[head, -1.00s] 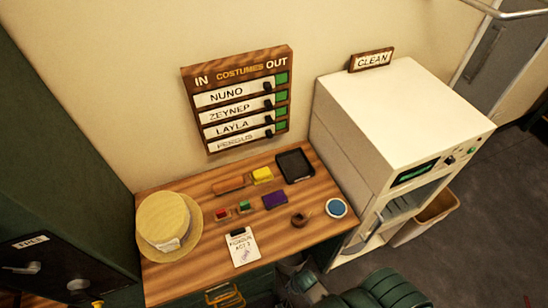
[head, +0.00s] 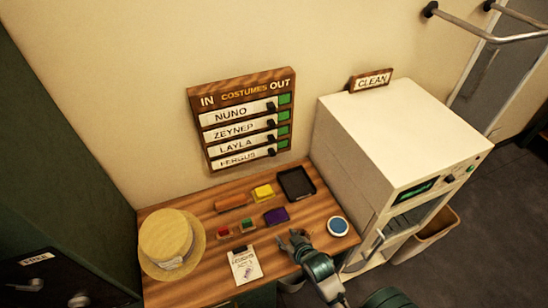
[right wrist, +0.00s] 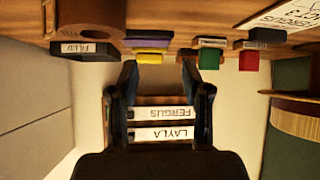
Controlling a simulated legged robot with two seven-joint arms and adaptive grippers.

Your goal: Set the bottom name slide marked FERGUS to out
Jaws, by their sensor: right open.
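The wooden COSTUMES board (head: 242,88) hangs on the wall, with IN at left and OUT at right. Its bottom slide, FERGUS (head: 238,160), is a white strip with a dark knob (head: 271,152) near its right end. A green patch (head: 283,144) shows right of it. My right gripper (head: 294,238) is open and empty over the table's front right, below and apart from the board. In the right wrist view, the FERGUS slide (right wrist: 160,113) appears upside down beyond the open fingers (right wrist: 160,80). My left gripper is out of view.
The wooden table (head: 205,275) holds a straw hat (head: 170,240), a clipboard (head: 244,264), a black tray (head: 296,183), a purple block (head: 276,216), a yellow block (head: 262,192) and a blue round pad (head: 338,226). A white machine (head: 385,140) stands right of the board.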

